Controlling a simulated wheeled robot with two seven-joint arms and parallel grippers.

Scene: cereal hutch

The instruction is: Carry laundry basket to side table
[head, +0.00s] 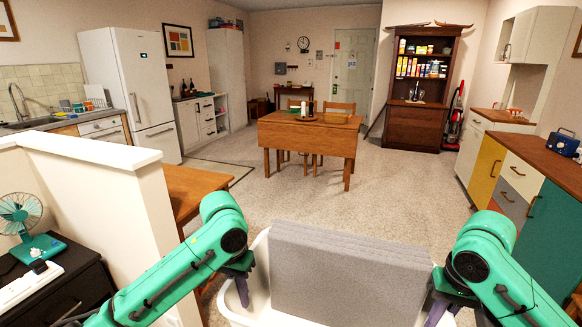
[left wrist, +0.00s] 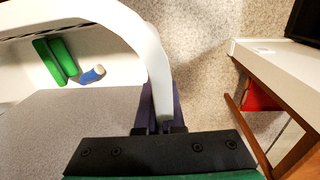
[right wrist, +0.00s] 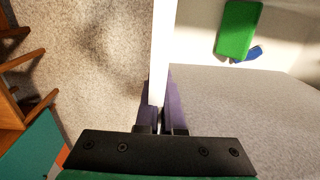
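The white laundry basket (head: 259,262) is right in front of me at the bottom of the head view, with a large grey slab-like item (head: 345,275) standing in it. My left gripper (head: 240,283) is shut on the basket's left rim; the curved white rim (left wrist: 158,85) passes between its fingers in the left wrist view. My right gripper (head: 438,303) is shut on the right rim, and the white edge (right wrist: 161,60) runs between its fingers. Green items (left wrist: 56,60) and a small blue-and-white item (left wrist: 92,75) lie inside the basket. Which piece is the side table is unclear.
A wooden table (head: 310,130) with chairs stands mid-room. A wooden tabletop (head: 190,185) lies left, beside a white half-wall (head: 100,210). A small table (head: 293,96) stands at the back wall, and cabinets (head: 510,180) line the right. Carpet between is clear.

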